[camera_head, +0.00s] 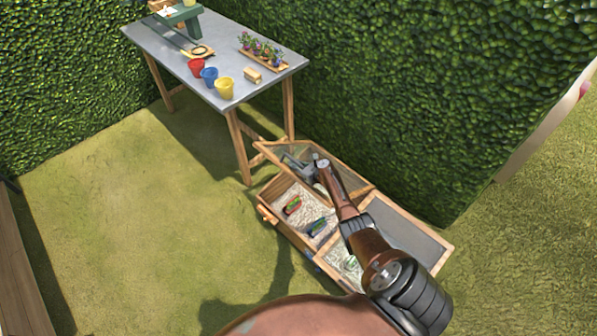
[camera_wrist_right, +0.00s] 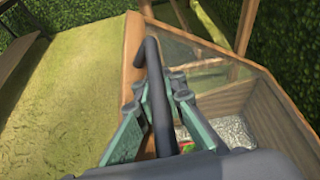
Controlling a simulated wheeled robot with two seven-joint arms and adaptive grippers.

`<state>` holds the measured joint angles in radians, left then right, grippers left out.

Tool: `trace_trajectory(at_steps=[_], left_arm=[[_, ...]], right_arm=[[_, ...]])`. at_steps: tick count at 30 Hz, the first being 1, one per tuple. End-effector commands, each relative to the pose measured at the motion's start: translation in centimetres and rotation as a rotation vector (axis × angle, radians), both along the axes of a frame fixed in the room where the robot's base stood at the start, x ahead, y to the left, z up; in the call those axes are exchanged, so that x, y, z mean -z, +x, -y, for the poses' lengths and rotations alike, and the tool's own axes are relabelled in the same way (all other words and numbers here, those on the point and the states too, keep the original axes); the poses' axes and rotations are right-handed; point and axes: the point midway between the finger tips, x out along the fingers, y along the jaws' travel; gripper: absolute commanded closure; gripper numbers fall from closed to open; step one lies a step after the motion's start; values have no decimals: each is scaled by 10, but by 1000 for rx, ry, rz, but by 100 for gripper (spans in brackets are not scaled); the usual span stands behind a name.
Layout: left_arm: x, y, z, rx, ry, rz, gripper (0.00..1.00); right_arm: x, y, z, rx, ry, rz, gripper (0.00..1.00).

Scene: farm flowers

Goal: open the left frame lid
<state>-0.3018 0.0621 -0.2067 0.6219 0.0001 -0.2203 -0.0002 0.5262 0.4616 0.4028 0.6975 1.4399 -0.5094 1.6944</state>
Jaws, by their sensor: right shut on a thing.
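The left frame lid (camera_head: 335,168), a wooden frame with a clear pane, stands raised above the left half of the wooden cold frame (camera_head: 284,226). The gravel bed beneath it is visible. My right gripper (camera_head: 298,163) is at this lid. In the right wrist view, its green fingers (camera_wrist_right: 162,90) are shut on the dark bar handle (camera_wrist_right: 152,60) on the lid's wooden rail (camera_wrist_right: 133,50). The pane (camera_wrist_right: 200,65) shows beside them. My arm partly covers the lid and box in the head view. My left gripper is not in view.
The right lid (camera_head: 405,235) has a dark panel and lies to the right. A hedge (camera_head: 430,100) rises close behind. A grey table (camera_head: 170,45) with coloured pots stands further back. Grass at left is clear.

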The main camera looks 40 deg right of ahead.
Motion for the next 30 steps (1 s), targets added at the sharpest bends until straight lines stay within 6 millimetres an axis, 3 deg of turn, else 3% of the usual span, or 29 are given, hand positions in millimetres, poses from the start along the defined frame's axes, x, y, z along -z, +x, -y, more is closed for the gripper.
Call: trace_trajectory(at_steps=[1, 6, 8, 20, 21, 30], left_arm=[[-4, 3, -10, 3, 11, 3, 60], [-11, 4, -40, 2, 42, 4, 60], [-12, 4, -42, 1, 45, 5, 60], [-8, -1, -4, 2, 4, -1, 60], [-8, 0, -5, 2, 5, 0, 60], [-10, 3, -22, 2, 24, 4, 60]], right_arm=[[-18, 10, -3, -18, 9, 18, 100], [-30, 11, 11, -25, 24, 18, 100], [-32, 10, 14, -26, 25, 18, 100], [-36, 11, 13, -24, 26, 20, 100], [-36, 11, 13, -24, 26, 20, 92], [-34, 9, 17, -23, 29, 19, 72]])
